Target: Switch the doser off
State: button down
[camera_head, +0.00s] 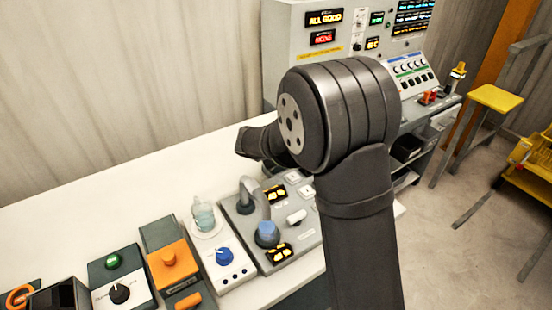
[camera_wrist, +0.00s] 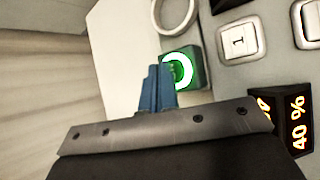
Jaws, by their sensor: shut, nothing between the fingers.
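The wrist view shows my gripper (camera_wrist: 158,72) with its blue fingers shut together and empty. Its tips are right beside a green-lit button with a white ring (camera_wrist: 181,70), overlapping its left edge in the picture; I cannot tell whether they touch it. A grey panel with a white key marked 1 (camera_wrist: 237,40) and an orange display reading 40 % (camera_wrist: 298,117) lie to the right. My arm hides my fingertips and the button there. No label naming the doser is readable.
A glass beaker (camera_head: 204,216) stands left of the panel. Below it is a white box with a blue dial (camera_head: 225,256). An orange-topped unit (camera_head: 172,262) and a box with a green button (camera_head: 113,262) stand further left. A display cabinet (camera_head: 300,40) stands behind.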

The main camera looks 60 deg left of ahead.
jog(key=shift+f, duration=0.4)
dwell(0.6)
jog(key=shift+r, duration=0.85)
jog(key=shift+r, duration=2.5)
notch_tip(320, 180, up, 4)
jog(key=shift+f, duration=0.1)
